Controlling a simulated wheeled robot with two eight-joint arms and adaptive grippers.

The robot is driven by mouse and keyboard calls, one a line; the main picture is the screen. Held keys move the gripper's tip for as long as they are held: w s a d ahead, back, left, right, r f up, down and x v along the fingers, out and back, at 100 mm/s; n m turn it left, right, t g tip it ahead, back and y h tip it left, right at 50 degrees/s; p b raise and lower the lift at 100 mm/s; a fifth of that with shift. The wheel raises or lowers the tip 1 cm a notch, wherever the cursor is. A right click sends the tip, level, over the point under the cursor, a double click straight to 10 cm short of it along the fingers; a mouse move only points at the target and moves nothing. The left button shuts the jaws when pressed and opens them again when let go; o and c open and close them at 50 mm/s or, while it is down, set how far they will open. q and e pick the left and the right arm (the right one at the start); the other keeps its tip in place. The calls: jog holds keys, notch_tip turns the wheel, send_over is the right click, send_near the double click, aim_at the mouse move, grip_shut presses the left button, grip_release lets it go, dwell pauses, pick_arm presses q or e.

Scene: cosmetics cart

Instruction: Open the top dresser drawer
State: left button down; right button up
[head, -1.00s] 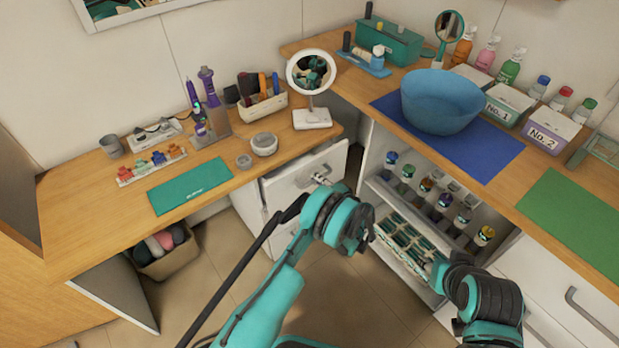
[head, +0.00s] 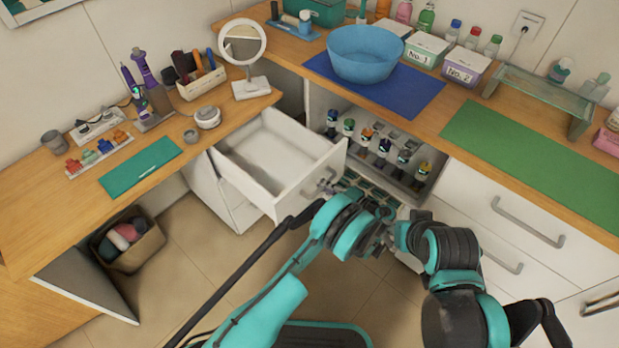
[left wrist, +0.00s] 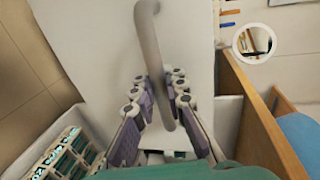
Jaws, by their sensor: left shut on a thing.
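The white top dresser drawer (head: 278,160) under the left wooden counter is pulled well out, and its inside looks empty. My left gripper (head: 327,186) is at the drawer's front face, shut on its grey bar handle. In the left wrist view, the two fingers of my left gripper (left wrist: 165,88) close around the handle (left wrist: 149,28), with the white drawer front (left wrist: 95,30) behind. My right arm is at the lower right of the head view, and its gripper (head: 384,238) is small and mostly hidden, apart from the drawer.
An open shelf with several bottles (head: 383,147) stands right of the drawer. The right counter holds a blue bowl (head: 365,55). A round mirror (head: 242,43) stands on the left counter. A basket (head: 127,240) sits on the floor at left. Floor left of my left arm is clear.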

pick_arm(q)
jog(key=shift+v, duration=0.85)
jog(key=shift+f, duration=0.25)
jog(key=c, duration=1.5)
grip_release()
jog(key=shift+c, duration=0.2)
jog(key=shift+d, duration=0.1)
